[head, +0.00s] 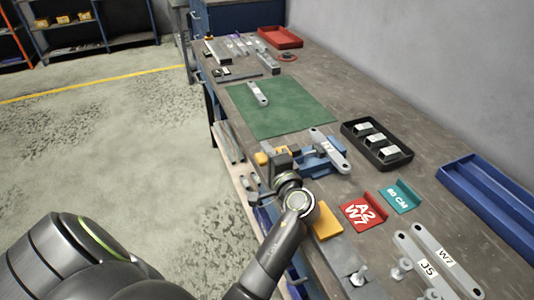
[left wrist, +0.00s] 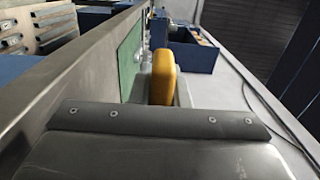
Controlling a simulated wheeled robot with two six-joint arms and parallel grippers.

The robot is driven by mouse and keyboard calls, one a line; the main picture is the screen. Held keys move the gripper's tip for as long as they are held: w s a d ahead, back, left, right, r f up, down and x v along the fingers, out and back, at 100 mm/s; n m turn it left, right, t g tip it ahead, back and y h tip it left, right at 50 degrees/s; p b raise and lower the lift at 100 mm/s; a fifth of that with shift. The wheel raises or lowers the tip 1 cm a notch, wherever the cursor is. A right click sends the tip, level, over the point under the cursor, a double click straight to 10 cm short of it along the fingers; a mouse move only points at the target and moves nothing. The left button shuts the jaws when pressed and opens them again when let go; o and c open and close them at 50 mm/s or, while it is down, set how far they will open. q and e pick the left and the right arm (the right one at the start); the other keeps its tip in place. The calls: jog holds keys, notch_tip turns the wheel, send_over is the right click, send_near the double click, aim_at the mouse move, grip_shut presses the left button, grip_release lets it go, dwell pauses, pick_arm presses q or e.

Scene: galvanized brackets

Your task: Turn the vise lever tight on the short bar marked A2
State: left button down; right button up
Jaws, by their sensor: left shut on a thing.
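A blue vise (head: 318,158) stands at the bench's near edge. A short grey bar (head: 329,150) lies across it; its white label is too small to read surely. My left gripper (head: 275,163) is at the vise's left side, shut on what appears to be the vise lever, mostly hidden by the gripper. A yellow handle-like piece (head: 262,158) shows beside the fingers; a rounded yellow piece (left wrist: 163,77) also stands just beyond the gripper in the left wrist view. My right gripper is not in view. A red sign (head: 362,212) reads A2 W7.
A green mat (head: 290,112) with a grey bar (head: 257,93) lies beyond the vise. A black tray (head: 378,145) of small brackets, a teal 60 CM sign (head: 400,195) and a blue tray (head: 487,205) are to the right. Bars marked W7 (head: 444,256) and J5 (head: 424,266) lie nearer.

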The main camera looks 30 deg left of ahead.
pick_arm(q)
jog(key=c, duration=1.4)
grip_release()
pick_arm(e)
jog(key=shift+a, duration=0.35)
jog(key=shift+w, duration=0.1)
